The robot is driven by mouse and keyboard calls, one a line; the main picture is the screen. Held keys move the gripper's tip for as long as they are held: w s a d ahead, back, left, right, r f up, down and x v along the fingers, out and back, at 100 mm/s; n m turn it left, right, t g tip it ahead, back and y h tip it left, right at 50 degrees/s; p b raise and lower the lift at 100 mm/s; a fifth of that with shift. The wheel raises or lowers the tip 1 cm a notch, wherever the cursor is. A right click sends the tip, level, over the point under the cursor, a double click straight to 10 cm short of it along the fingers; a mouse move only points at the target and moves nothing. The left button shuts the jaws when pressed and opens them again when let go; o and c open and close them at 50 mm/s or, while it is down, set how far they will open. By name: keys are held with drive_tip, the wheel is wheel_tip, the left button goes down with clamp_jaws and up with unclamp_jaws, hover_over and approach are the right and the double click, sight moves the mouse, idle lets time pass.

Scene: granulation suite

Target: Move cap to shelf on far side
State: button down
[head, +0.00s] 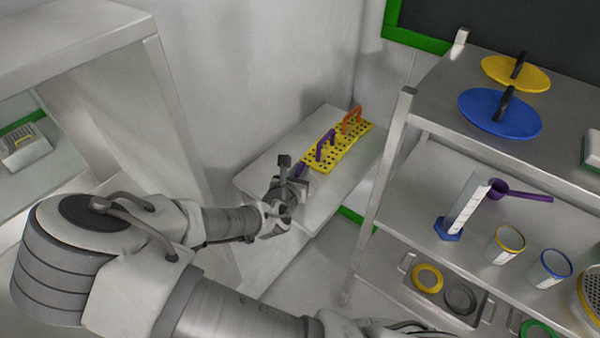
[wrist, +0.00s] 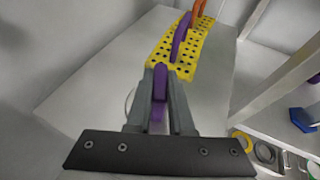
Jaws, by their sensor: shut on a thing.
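My gripper (head: 290,190) is over the near part of a pale bench top (head: 262,172). In the wrist view my gripper (wrist: 160,80) is shut on a purple handle-like piece (wrist: 157,112), perhaps the cap's grip. A faint curved pale edge shows left of the fingers; the rest of the held thing is mostly hidden. The purple piece also shows at the fingertips in the head view (head: 300,168). Two round lids with black handles, one yellow (head: 530,76) and one blue (head: 520,122), lie on the top shelf (head: 450,82) at right.
A yellow perforated plate (head: 348,153) with a purple handle (head: 326,144) and an orange handle (head: 352,120) lies beyond my gripper. The rack's middle shelf (head: 415,180) holds a cylinder (head: 466,205), a purple scoop (head: 520,193) and cups. A rack post (head: 385,180) stands right of the bench.

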drive_tip(key=shift+f, duration=0.2)
drive_tip(key=shift+f, duration=0.15)
drive_tip(key=c, duration=0.8)
unclamp_jaws()
drive_tip(key=shift+s+r, duration=0.15)
drive_tip(key=shift+r, duration=0.15)
drive_tip(key=p+v, duration=0.8)
drive_tip(key=v, duration=0.3)
drive_tip(key=shift+s+a, duration=0.2)
drive_tip(key=shift+s, duration=0.15)
